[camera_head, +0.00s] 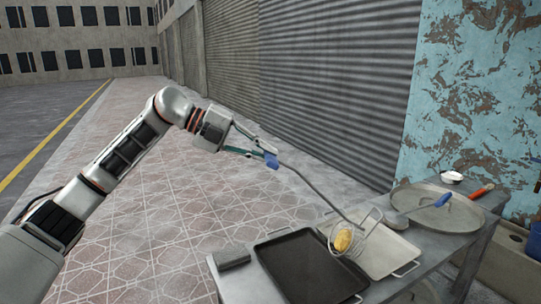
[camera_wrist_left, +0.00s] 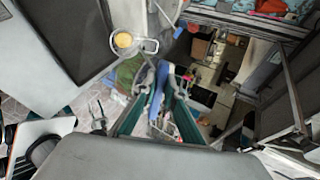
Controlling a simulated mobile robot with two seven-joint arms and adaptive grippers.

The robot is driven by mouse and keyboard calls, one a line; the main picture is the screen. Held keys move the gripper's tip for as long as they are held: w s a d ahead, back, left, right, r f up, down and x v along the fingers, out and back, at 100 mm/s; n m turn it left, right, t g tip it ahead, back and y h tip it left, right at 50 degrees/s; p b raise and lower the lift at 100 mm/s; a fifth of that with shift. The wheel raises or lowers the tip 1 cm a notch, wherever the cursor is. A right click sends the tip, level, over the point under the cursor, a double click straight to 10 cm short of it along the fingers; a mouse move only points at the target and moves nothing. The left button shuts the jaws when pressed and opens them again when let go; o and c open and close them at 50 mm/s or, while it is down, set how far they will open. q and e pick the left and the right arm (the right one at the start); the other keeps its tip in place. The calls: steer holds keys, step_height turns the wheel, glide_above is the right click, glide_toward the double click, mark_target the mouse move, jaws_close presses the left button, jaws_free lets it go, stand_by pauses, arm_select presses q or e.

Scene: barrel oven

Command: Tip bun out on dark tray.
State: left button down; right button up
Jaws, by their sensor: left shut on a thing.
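My left gripper (camera_head: 262,152) is shut on the blue handle (camera_head: 271,161) of a long-rod wire basket tool. The handle also shows between the fingers in the left wrist view (camera_wrist_left: 157,98). The rod slopes down to the right to the wire basket (camera_head: 366,222). A golden bun (camera_head: 344,240) shows in the basket and also in the left wrist view (camera_wrist_left: 123,40). The dark tray (camera_head: 300,262) lies on the table, its right edge beside or under the basket. Whether the basket touches the tray is unclear. My right gripper is not in view.
A light tray (camera_head: 392,258) lies right of the dark tray.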

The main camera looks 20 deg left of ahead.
arm_select(q)
steer(key=shift+t+h, duration=0.3)
steer(key=shift+h, duration=0.3)
steer(key=a+f+b, duration=0.1)
steer(key=s+a+f+b, duration=0.1)
steer(key=a+b, duration=0.1)
steer(key=shift+s+f, duration=0.2)
steer(key=shift+s, duration=0.1)
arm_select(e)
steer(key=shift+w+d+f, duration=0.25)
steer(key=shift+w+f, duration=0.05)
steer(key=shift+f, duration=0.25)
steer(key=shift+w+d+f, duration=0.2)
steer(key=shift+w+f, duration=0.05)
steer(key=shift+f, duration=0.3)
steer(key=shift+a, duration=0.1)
